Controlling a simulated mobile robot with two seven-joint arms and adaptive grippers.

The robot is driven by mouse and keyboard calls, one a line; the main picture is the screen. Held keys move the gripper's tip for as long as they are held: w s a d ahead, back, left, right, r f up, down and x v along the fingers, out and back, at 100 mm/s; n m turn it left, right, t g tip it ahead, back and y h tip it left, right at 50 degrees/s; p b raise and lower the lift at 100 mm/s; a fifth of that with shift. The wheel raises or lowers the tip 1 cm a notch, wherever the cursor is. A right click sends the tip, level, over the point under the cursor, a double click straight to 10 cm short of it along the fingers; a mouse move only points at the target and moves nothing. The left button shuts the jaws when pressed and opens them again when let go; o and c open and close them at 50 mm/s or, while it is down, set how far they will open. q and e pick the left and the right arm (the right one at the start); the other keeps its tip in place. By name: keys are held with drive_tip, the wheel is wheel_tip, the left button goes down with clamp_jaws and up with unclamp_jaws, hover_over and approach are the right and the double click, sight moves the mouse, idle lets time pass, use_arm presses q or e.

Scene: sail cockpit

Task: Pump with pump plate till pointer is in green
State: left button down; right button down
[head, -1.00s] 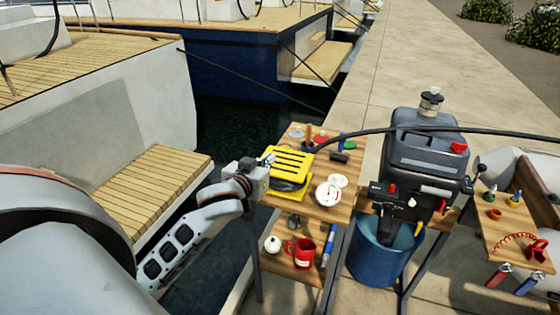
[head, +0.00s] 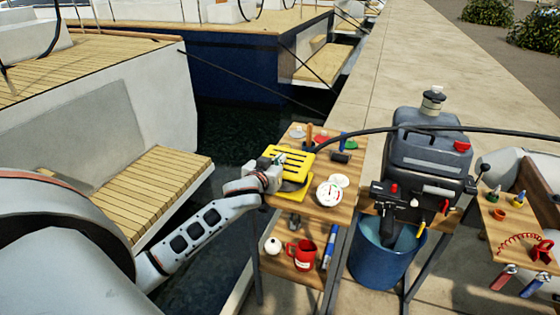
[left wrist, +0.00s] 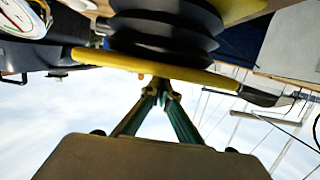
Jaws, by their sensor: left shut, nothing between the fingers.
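The foot pump has a slotted yellow pump plate (head: 290,160) above black bellows (head: 291,184) and a yellow base (head: 292,194). It stands on the wooden table's top. My left gripper (head: 270,164) is at the plate's left edge; its fingers are shut with nothing between them. In the left wrist view, upside down, the closed fingertips (left wrist: 160,84) are close to the edge of the yellow plate (left wrist: 150,64), with the bellows (left wrist: 165,28) beyond. I cannot tell whether they touch. The round white gauge (head: 329,193) stands right of the pump; its pointer is too small to read. My right gripper is out of view.
A lower shelf holds a red mug (head: 302,254) and a blue-white tube (head: 329,247). A black hose (head: 390,130) arches over the table. An outboard motor (head: 425,165) in a blue bucket (head: 383,255) stands to the right. Water and a boat lie left.

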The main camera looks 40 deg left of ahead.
use_arm(q)
drive_tip(key=f+p, duration=0.1)
drive_tip(key=p, duration=0.1)
drive_tip(key=shift+f+p, duration=0.3)
drive_tip(key=shift+p, duration=0.1)
wheel_tip(320, 180, down, 4)
drive_tip(key=shift+s, duration=0.1)
drive_tip(key=shift+f, duration=0.2)
